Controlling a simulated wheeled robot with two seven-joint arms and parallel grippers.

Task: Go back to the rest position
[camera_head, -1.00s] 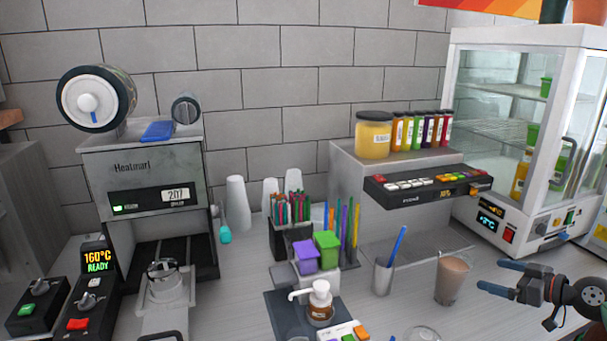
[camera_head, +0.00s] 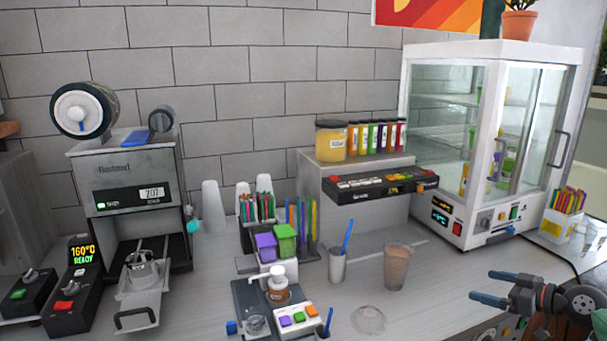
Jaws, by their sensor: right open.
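My right gripper (camera_head: 488,287) is at the lower right, its two blue-tipped fingers apart with nothing between them. It is over the front right of the counter, to the right of a clear cup of brown drink (camera_head: 396,267) and clear of it. My left gripper does not show. The cup sealer (camera_head: 137,188) stands at the left with its display lit. Its tray with a handle (camera_head: 138,300) is pulled out at the front, and a ring-shaped holder (camera_head: 142,265) on it looks empty.
A clear lid (camera_head: 369,319) lies on the counter (camera_head: 420,315). A metal cup (camera_head: 338,265) holds a blue stick. A pump bottle (camera_head: 277,288) and a button panel (camera_head: 298,318) stand at front centre. A glass display cabinet (camera_head: 485,140) stands at the right.

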